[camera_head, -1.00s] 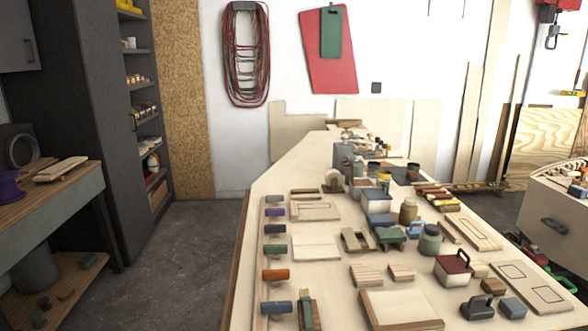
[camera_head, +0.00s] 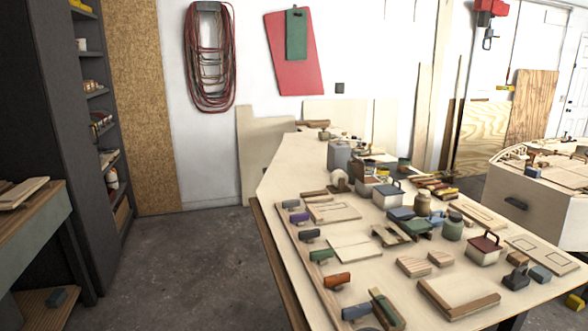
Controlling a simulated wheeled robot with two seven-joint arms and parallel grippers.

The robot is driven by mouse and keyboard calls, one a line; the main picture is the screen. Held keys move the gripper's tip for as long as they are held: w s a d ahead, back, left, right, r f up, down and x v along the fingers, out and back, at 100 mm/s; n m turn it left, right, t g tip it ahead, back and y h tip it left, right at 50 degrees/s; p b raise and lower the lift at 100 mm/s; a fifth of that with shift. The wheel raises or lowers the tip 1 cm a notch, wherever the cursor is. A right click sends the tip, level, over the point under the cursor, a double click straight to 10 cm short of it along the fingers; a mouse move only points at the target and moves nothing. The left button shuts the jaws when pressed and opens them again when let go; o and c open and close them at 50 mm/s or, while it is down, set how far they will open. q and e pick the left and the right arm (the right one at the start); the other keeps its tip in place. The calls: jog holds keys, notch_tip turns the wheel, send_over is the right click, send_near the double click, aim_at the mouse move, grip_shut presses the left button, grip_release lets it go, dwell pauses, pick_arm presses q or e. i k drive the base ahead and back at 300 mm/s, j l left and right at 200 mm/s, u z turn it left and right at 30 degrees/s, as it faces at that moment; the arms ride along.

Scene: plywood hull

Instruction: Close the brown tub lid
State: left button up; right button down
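A pale tub with a dark reddish-brown lid (camera_head: 486,243) and a raised handle stands on the right part of the workbench. Its lid sits at the top of the tub, but I cannot tell whether it is fully shut. A small brown jar (camera_head: 422,205) stands farther back, left of this tub. Neither of my grippers is in view.
The long plywood workbench (camera_head: 290,168) holds several tubs, wood blocks and tools. A row of coloured-handled tools (camera_head: 337,281) lines its left edge. A dark shelf cabinet (camera_head: 75,120) stands at left, with open concrete floor (camera_head: 190,270) between it and the bench.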

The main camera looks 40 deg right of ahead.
aim_at(355, 170)
jog(key=i+j+z, duration=0.15)
jog(key=i, duration=0.35)
jog(key=i+j+z, duration=0.15)
jog(key=i+j, duration=0.3)
jog(key=i+l+z, duration=0.1)
jog(key=i+z, duration=0.4)
jog(key=i, duration=0.3)
jog(key=i+j+z, duration=0.25)
jog(key=i+z, duration=0.25)
jog(key=i, duration=0.3)
jog(key=i+l+z, duration=0.25)
jog(key=i+z, duration=0.7)
jog(key=i, duration=0.05)
